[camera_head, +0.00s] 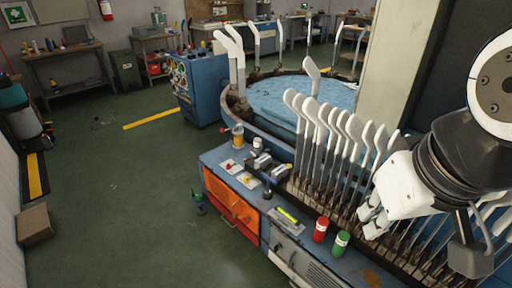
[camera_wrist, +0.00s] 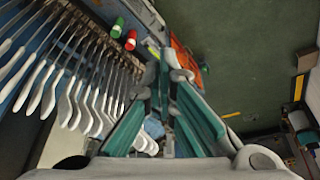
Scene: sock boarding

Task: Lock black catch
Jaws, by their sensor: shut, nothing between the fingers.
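A small black piece (camera_head: 268,193) stands on the blue bench top, just in front of grey metal blocks (camera_head: 262,161). It looks like the black catch, but it is too small to tell whether it is locked. My gripper (camera_head: 371,222) is at the right of the head view, beside the row of white boards and to the right of the black piece, clearly apart from it. In the wrist view my gripper (camera_wrist: 166,68) shows green finger pads, shut with nothing held. The catch cannot be made out there.
Upright white sock boards (camera_head: 330,130) stand in a long row behind the bench. A red can (camera_head: 320,229) and a green can (camera_head: 341,242) stand near my gripper. A yellow-green marker (camera_head: 287,215) lies on a plate. An orange panel (camera_head: 230,207) fronts the bench.

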